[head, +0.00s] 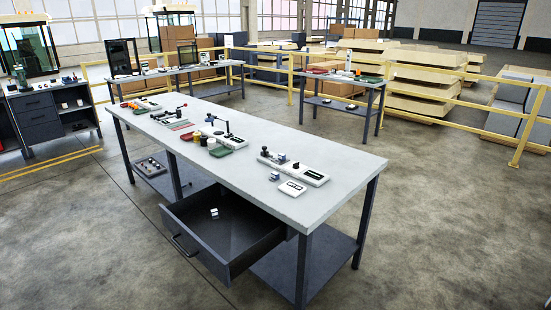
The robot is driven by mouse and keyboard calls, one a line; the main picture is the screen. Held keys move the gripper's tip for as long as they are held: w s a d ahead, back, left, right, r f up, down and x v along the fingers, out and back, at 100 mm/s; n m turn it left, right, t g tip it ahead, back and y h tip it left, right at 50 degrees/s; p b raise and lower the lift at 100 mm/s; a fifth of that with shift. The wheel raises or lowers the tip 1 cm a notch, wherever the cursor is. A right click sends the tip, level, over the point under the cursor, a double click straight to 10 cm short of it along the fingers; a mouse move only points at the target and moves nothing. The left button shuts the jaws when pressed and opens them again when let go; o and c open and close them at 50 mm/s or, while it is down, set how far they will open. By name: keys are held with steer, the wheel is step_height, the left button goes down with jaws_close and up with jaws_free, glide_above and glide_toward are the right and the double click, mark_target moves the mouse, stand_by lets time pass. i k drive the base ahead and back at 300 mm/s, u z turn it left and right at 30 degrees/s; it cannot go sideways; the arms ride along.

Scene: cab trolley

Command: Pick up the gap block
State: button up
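The small pieces are too small to tell for sure which one is the gap block. A small whitish block (214,213) lies in the open drawer (190,248) under the front of the long table. On the table top, a small grey block (281,158) sits at a pale fixture, and another small grey block (274,176) lies just in front of it. My gripper is not in view, so its state and its distance from the blocks are not shown.
The long grey table (330,165) holds a pale fixture (305,174), a white plate (292,188) and several fixtures farther left. The drawer juts out at the front left. Yellow railings (470,130) and other benches stand behind. The floor in front is clear.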

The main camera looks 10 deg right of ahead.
mark_target(281, 157)
steer(key=i, duration=0.85)
steer(key=z, duration=1.9)
steer(key=k, duration=0.1)
steer(key=u, duration=3.15)
steer(key=i, duration=0.5)
steer(key=u, duration=0.05)
